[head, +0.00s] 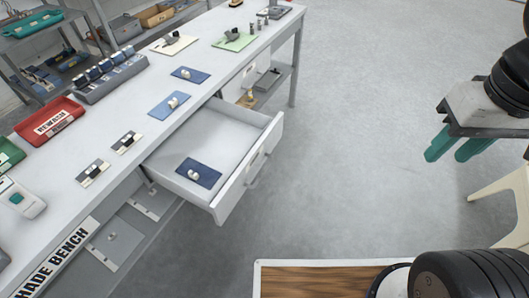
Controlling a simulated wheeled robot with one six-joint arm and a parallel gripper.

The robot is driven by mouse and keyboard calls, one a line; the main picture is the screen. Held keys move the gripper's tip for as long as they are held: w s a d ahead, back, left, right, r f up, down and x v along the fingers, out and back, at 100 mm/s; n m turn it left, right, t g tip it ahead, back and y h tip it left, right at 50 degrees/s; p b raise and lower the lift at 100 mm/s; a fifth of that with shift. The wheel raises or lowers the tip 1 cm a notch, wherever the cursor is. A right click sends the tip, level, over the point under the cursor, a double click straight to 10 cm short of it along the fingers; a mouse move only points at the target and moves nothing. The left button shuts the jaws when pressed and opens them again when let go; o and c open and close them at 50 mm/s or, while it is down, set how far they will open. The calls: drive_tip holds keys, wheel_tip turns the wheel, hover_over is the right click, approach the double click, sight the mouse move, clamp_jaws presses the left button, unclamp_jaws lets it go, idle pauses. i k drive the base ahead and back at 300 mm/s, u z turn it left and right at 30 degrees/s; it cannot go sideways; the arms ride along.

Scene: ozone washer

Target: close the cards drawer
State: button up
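The cards drawer (227,128) is pulled out from the bench. It is a pale grey open box, and its front panel (236,190) with a bar handle (256,170) faces the open floor on the right. A dark blue card (210,178) with a small white object on it lies inside near the front. My gripper (446,157) with green fingers is at the right of the view, well away from the drawer. Its fingers are apart and nothing shows between them. Its rear part is partly cut off by the picture edge.
The long white bench (125,105) holds several cards, a red tray (49,119) and a grey rack (110,76). A lower shelf (125,235) lies under it. Clear grey floor (345,130) lies between the drawer and my gripper. A wood-topped surface (315,281) is at the bottom.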

sight(234, 141)
drive_tip(key=i, duration=0.9)
drive_tip(key=z, duration=0.6)
drive_tip(key=k, duration=1.35)
drive_tip(key=u, duration=1.95)
drive_tip(key=i, duration=0.5)
